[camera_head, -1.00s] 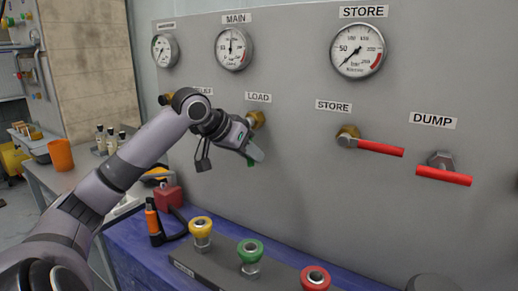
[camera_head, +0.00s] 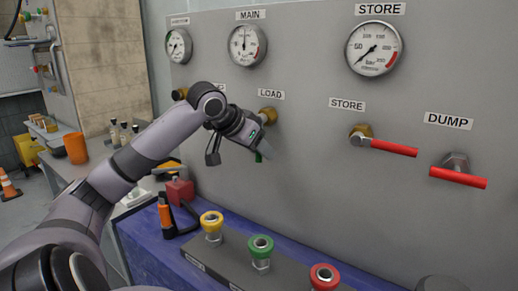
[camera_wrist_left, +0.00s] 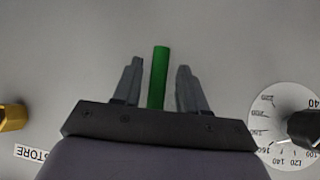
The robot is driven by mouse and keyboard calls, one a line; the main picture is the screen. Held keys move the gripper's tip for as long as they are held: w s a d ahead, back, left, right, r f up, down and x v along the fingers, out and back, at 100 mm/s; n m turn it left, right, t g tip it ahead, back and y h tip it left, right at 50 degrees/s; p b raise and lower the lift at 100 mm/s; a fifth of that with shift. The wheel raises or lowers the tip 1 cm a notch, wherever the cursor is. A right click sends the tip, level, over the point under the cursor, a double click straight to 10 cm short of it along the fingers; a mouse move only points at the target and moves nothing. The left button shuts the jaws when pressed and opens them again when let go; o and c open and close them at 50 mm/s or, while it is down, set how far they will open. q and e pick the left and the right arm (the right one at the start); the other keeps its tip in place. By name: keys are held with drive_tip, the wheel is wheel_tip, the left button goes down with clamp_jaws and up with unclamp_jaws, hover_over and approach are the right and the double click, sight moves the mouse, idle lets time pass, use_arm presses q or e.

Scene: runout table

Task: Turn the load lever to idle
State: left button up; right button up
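The load lever has a green handle, and its brass valve body (camera_head: 268,115) sits under the LOAD label (camera_head: 271,94) on the grey panel. In the head view my left gripper (camera_head: 262,148) is at this lever and hides most of it; only a bit of green handle (camera_head: 259,157) shows below the fingers. In the left wrist view the green handle (camera_wrist_left: 159,78) stands between the two fingers of my left gripper (camera_wrist_left: 158,88), with a gap on each side. The gripper is open around the handle. My right gripper is not in view.
The red store lever (camera_head: 392,147) and red dump lever (camera_head: 458,177) are to the right. Gauges (camera_head: 375,48) line the panel top. Below, yellow (camera_head: 211,223), green (camera_head: 261,248) and red (camera_head: 324,276) knobs stand on a box on the blue bench. A marked dial (camera_wrist_left: 280,118) shows in the wrist view.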

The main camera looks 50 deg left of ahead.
use_arm(q)
drive_tip(key=shift+s+r, duration=0.25)
drive_tip(key=shift+s, duration=0.1)
drive_tip(key=b+v, duration=0.2)
drive_tip(key=v, duration=0.4)
drive_tip(key=shift+r, duration=0.2)
drive_tip(key=shift+s, duration=0.1)
drive_tip(key=shift+f, duration=0.1)
